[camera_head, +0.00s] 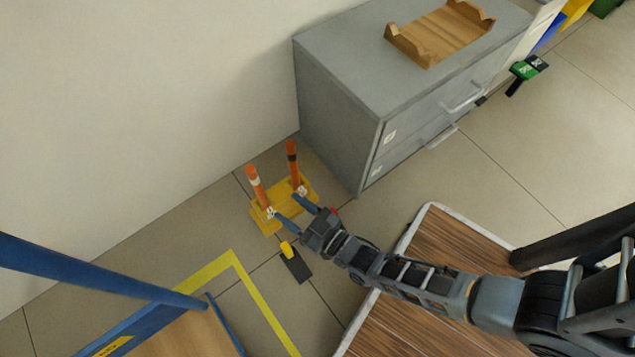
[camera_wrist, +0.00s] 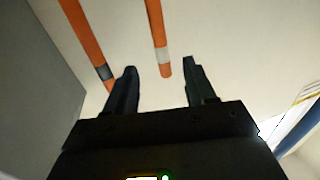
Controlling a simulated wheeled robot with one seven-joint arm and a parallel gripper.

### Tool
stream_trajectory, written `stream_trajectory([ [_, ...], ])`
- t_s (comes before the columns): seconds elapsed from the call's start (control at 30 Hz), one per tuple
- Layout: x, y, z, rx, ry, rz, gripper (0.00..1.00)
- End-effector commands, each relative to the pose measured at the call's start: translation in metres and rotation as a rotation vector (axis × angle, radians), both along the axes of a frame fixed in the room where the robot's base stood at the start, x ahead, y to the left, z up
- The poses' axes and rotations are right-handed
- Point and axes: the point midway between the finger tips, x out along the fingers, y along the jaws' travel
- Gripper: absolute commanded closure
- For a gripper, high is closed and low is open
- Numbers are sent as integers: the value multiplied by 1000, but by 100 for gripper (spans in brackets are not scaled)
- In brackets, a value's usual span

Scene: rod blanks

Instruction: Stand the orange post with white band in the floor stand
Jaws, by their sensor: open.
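The orange post with white band (camera_head: 254,180) stands upright at the left of the yellow floor stand (camera_head: 267,227), its foot at the stand; how deep it sits cannot be told. An orange post with a black band (camera_head: 292,160) stands at the stand's right. My gripper (camera_head: 285,205) is open over the near side of the stand, beside the posts' lower parts. In the wrist view, the white-banded post (camera_wrist: 157,30) shows between the open fingers of my gripper (camera_wrist: 158,66), beyond the tips, apparently untouched. The black-banded post (camera_wrist: 84,35) is left of it, partly behind the left finger.
A grey drawer cabinet (camera_head: 340,95) stands right behind the stand, with a wooden cradle (camera_head: 440,35) on top. A small black and yellow item (camera_head: 294,262) lies on the floor nearby. A blue frame (camera_head: 90,270) and yellow floor tape (camera_head: 262,300) are at lower left.

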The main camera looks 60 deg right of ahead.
Motion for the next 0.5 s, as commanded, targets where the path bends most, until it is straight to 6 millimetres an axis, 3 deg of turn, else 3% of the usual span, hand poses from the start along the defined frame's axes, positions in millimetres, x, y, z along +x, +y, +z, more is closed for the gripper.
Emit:
stream_trajectory([
  [0.27, -8, 0, 3, 2, 7, 3, 45],
  [0.37, -29, 0, 13, 6, 24, 10, 45],
  [0.5, -75, 0, 45, 15, 63, 23, 45],
])
